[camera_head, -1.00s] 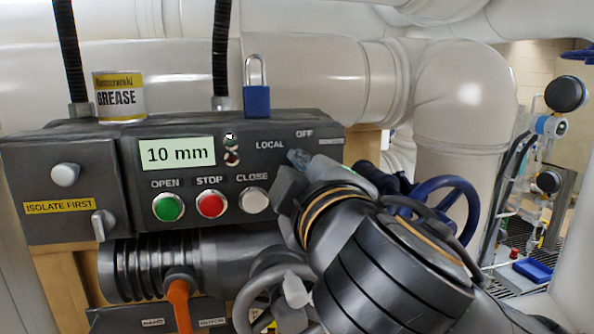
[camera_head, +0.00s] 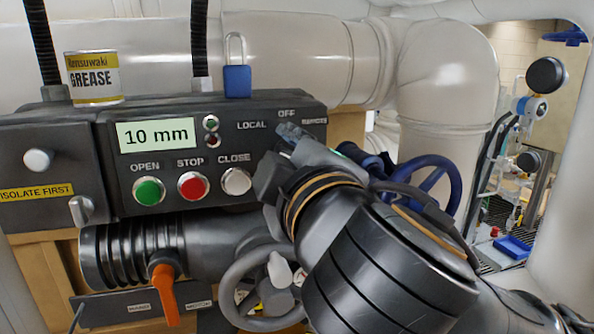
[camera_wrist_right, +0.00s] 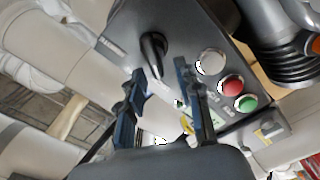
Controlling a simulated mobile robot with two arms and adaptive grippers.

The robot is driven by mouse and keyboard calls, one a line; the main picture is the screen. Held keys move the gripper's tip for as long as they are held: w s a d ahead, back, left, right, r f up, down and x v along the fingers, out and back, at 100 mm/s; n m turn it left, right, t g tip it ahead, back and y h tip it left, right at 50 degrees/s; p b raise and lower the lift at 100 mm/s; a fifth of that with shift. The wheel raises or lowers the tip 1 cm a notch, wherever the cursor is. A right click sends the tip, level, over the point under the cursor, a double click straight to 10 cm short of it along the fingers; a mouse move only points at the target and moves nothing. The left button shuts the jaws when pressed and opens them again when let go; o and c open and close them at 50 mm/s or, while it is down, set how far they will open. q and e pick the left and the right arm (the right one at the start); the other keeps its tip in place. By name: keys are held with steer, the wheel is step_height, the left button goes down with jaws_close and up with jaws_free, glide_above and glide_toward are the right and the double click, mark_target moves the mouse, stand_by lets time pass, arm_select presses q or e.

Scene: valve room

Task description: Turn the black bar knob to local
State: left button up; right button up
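The black bar knob (camera_wrist_right: 153,47) shows in the right wrist view on the dark control box, just ahead of my right gripper's fingertips. My right gripper (camera_wrist_right: 160,70) has its two blue-grey fingers apart, with the knob between and slightly beyond their tips; I cannot tell whether they touch it. In the head view my right gripper (camera_head: 288,138) covers the knob's place below the LOCAL label (camera_head: 251,125), the OFF label (camera_head: 286,113) and the remote label (camera_head: 314,121). My left gripper is not in view.
Green (camera_head: 149,191), red (camera_head: 193,186) and white (camera_head: 236,181) push buttons sit left of the gripper on the box (camera_head: 120,203). A blue padlock (camera_head: 237,81) and grease can (camera_head: 93,78) stand on top. A blue handwheel (camera_head: 437,185) and grey handwheel (camera_head: 236,290) are nearby.

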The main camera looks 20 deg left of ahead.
steer(key=v, duration=1)
steer(key=shift+d, duration=0.15)
